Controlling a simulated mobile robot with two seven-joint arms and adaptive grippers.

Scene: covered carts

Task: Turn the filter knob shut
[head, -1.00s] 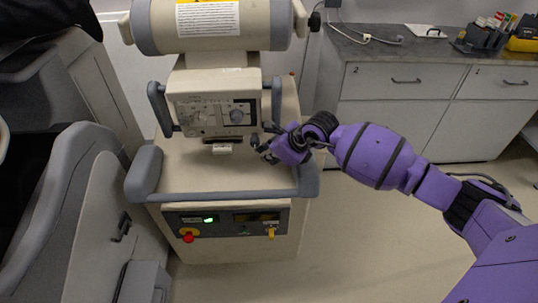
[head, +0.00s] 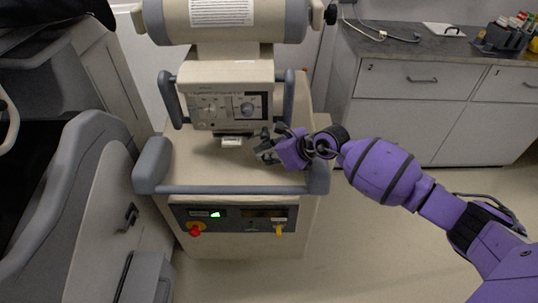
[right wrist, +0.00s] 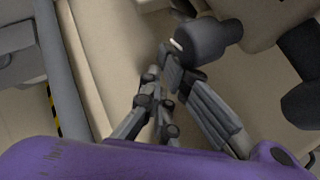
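The cream machine's control panel (head: 229,106) faces me in the head view. It carries a round dial (head: 248,110) on its right half and smaller controls on its left; I cannot read which is labelled filter. My right gripper (head: 264,149) is just below and right of the panel, apart from the dial. In the right wrist view its fingertips (right wrist: 163,69) come together with nothing visible between them. A dark grey knob-like cylinder (right wrist: 208,42) with a white mark lies just beyond the tips; I cannot tell whether they touch it. My left gripper is out of view.
Grey upright handles (head: 285,96) flank the panel. A grey rail (head: 238,190) runs along the machine's front, above a lower strip with a red button (head: 196,230). A grey-topped cabinet (head: 408,98) stands at right. A grey covered machine (head: 90,190) stands close at left.

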